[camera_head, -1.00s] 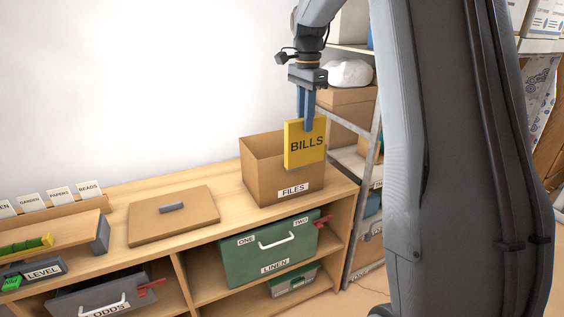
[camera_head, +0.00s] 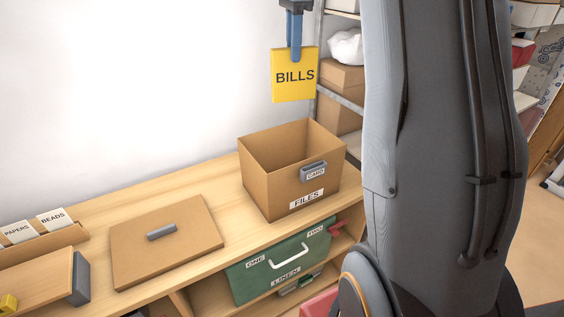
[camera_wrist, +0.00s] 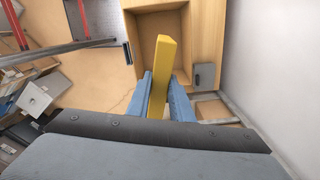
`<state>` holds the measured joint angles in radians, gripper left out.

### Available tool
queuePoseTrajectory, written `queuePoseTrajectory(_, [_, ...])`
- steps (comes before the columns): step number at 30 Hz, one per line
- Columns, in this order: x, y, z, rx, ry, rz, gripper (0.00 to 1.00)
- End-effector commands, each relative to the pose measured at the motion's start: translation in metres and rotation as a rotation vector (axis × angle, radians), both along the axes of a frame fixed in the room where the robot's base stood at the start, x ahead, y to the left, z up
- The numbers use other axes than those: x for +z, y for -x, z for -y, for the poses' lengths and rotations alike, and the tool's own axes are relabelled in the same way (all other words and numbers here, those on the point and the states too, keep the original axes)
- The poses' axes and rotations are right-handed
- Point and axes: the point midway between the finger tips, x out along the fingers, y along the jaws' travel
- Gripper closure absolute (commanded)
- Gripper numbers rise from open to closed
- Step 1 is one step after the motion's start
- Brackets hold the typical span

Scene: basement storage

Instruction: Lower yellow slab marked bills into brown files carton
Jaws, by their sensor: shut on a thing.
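The yellow slab marked BILLS (camera_head: 294,84) hangs upright from my gripper (camera_head: 295,50), which is shut on its top edge. In the wrist view the slab (camera_wrist: 159,70) stands between the two blue fingers (camera_wrist: 159,95). The brown carton (camera_head: 265,185) labelled FILES stands open on the wooden bench, with a grey CARD holder on its front. The slab is held above the carton's back side, clear of its rim. In the wrist view the open carton (camera_wrist: 146,32) lies beneath the slab. The carton's floor is partly hidden.
A flat brown lid (camera_head: 165,245) with a grey handle lies on the bench (camera_head: 215,195) left of the carton. A green LINEN box (camera_head: 275,270) sits on the shelf below. A metal rack (camera_head: 345,105) stands behind right, near the slab. A white wall rises behind.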

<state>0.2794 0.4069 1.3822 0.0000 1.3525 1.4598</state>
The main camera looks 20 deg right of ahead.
Motion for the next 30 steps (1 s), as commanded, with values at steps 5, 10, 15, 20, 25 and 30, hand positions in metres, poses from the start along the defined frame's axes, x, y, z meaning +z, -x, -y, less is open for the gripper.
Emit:
queuePoseTrajectory(5, [-0.007,0.0,0.0,-0.001,0.0,-0.001,1.0])
queuePoseTrajectory(10, [-0.032,0.001,0.001,-0.002,0.0,-0.003,1.0])
queuePoseTrajectory(15, [-0.061,0.001,0.001,-0.002,0.0,-0.003,1.0])
queuePoseTrajectory(20, [-0.085,0.0,0.001,-0.001,0.0,0.001,1.0])
queuePoseTrajectory(25, [-0.098,0.0,0.0,0.001,0.0,0.0,1.0])
queuePoseTrajectory(30, [-0.1,0.0,0.0,0.001,0.0,0.001,1.0])
